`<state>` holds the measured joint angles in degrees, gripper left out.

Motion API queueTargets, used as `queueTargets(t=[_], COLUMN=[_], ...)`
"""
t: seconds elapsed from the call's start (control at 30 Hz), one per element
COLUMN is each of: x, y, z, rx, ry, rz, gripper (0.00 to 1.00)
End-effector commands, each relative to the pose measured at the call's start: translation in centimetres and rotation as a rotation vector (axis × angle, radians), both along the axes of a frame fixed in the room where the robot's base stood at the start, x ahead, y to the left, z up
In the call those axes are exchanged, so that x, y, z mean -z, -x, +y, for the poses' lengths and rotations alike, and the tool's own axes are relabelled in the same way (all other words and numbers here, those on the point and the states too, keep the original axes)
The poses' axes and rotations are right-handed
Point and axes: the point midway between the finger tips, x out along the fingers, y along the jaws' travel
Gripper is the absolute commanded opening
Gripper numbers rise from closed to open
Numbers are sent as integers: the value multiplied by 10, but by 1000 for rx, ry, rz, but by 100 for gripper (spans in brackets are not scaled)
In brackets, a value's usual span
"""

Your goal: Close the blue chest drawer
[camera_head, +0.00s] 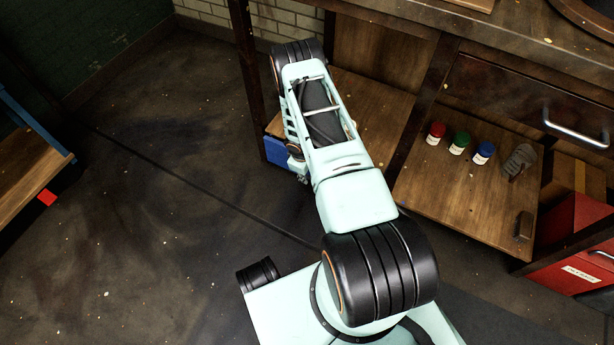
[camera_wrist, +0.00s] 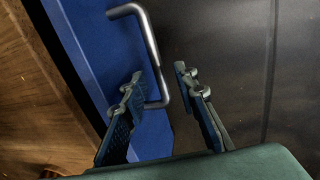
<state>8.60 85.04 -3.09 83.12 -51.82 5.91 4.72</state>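The blue chest drawer front (camera_wrist: 90,30) fills the upper left of the wrist view, with a bent metal handle (camera_wrist: 147,35) on it. In the head view, a small part of the blue chest (camera_head: 277,151) shows beside my arm, low by the workbench leg; the rest is hidden. My gripper (camera_wrist: 160,88) is open, with one finger on either side of the handle's lower end. I cannot tell whether either finger touches the handle. In the head view my arm hides most of the gripper. How far the drawer is out is not clear.
A wooden workbench (camera_head: 510,30) has a lower shelf (camera_head: 455,195) with a red jar (camera_head: 435,133), a green jar (camera_head: 459,143) and a blue jar (camera_head: 483,152). A red chest (camera_head: 575,235) stands at the right. The floor (camera_head: 170,200) at the left is mostly clear.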

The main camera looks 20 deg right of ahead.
Motion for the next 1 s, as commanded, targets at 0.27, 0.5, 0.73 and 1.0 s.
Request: queueTargets(t=[0.27, 0.5, 0.73, 1.0], x=[5, 5, 5, 5], y=[-1, -1, -1, 0], z=[-1, -1, -1, -1], rx=[0, 0, 0, 0], ry=[0, 0, 0, 0], rz=[0, 0, 0, 0], gripper=[27, 11, 0, 0])
